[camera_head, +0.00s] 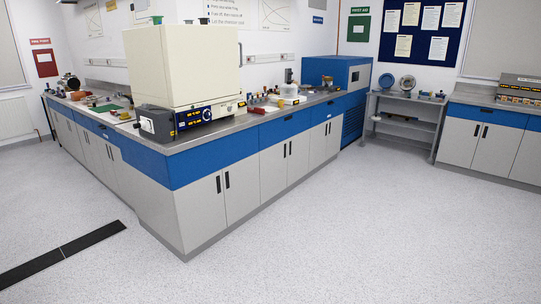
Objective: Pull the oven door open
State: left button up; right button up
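A large cream box-shaped oven (200,67) stands on the corner of the grey countertop. A thin dark upright handle (240,54) shows at its right edge. I see no gap at the door, but its front is seen at a steep angle, so I cannot tell for sure that it is shut. Neither of my grippers is in view.
A long counter (203,160) with blue drawers and grey cabinets runs under the oven. A small grey table (408,106) and another counter (489,112) stand at the right. A black floor strip (62,252) lies at lower left. The speckled floor in front is clear.

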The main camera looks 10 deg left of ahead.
aim_at(201, 62)
jog(key=i+l+u, duration=0.1)
jog(key=i+u, duration=0.35)
jog(key=i, duration=1.7)
